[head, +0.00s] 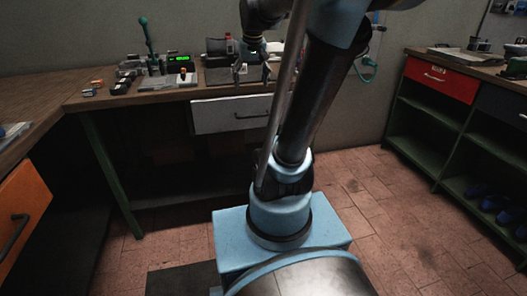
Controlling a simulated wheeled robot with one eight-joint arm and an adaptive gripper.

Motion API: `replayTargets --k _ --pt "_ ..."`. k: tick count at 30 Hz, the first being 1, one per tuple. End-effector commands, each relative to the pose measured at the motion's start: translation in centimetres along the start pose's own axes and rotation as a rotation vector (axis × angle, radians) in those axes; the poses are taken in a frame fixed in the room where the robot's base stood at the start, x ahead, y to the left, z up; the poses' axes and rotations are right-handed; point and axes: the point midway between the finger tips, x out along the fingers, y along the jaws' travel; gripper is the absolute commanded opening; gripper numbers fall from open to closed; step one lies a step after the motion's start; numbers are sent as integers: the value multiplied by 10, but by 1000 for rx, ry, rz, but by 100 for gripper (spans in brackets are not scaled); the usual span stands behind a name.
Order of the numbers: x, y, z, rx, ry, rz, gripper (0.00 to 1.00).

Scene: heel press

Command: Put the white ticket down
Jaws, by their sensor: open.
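My gripper (252,73) hangs pointing down at the back of the workbench (135,97), in front of the wall and above the bench's right end. Its fingers are apart. I cannot make out the white ticket in the head view. It may be too small to tell or hidden by my gripper and arm. I cannot tell whether anything touches the fingertips.
A press with a green lever (146,35) and a box with a lit green display (180,61) stand left of my gripper. A white drawer (225,114) is below. Shelves with a red drawer (440,80) stand right. The tiled floor between is clear.

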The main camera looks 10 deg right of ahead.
Motion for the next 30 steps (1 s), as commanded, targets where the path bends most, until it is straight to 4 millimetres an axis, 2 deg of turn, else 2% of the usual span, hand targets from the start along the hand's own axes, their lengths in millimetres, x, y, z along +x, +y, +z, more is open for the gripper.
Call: replayTargets --k 1,3,12,15,18,21,24,26,30 --pt "6 0 23 -1 -8 0 77" --pt "16 -1 53 -2 -19 0 77" --pt "68 -2 174 -7 -68 0 77" --pt "86 -2 206 -9 -81 0 77" --pt "100 -3 229 -11 -91 0 77" --pt "108 -5 242 -12 -98 -1 80" --pt "110 -5 245 -13 -100 -1 82" --pt "105 -5 239 -12 -98 -1 82" --pt "80 -2 202 -9 -82 0 82"
